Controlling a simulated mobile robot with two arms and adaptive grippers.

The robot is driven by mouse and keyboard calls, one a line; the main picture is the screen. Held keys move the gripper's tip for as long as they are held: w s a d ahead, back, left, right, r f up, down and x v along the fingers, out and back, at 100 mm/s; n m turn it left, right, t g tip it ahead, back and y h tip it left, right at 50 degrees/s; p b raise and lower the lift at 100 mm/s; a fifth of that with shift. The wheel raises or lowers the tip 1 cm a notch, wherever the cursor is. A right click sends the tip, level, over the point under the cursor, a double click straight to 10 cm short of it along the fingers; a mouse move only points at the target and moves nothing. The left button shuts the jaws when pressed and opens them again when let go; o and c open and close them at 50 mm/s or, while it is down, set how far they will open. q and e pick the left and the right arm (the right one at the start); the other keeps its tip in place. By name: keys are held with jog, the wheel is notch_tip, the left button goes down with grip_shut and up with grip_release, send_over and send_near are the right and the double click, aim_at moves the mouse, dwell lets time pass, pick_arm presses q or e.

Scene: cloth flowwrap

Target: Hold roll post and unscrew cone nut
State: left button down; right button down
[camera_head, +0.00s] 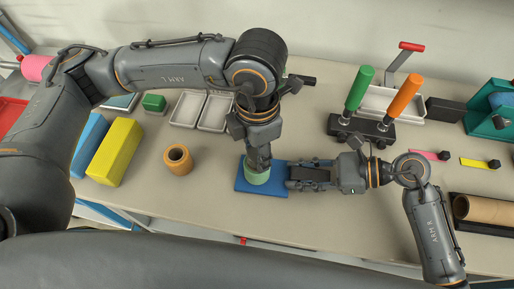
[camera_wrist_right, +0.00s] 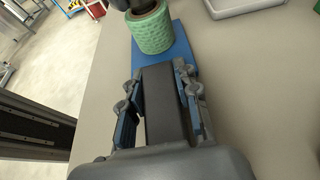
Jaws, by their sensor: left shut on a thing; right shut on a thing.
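A green roll (camera_head: 257,175) stands upright on a blue base plate (camera_head: 247,188) at the middle of the table. It also shows in the right wrist view (camera_wrist_right: 152,30). My left gripper (camera_head: 259,162) points down from above and is shut at the top of the roll's post, where the cone nut sits; its fingers hide most of the nut. My right gripper (camera_head: 291,176) lies low and level to the right of the roll. Its blue-padded fingers (camera_wrist_right: 153,75) are shut on a dark bar (camera_wrist_right: 160,105) that reaches to the blue base plate. The post inside the roll is hidden.
An orange roll (camera_head: 178,160) stands to the left. A dark stand with green and orange handles (camera_head: 361,129) is behind my right arm.

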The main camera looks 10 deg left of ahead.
pick_arm(q)
jog(key=n, duration=0.8)
jog(key=shift+n, duration=0.4)
jog(key=shift+r, duration=0.1)
jog(key=shift+r, duration=1)
jog(key=shift+r, duration=2.05)
pick_arm(e)
jog(key=c, duration=0.9)
grip_release()
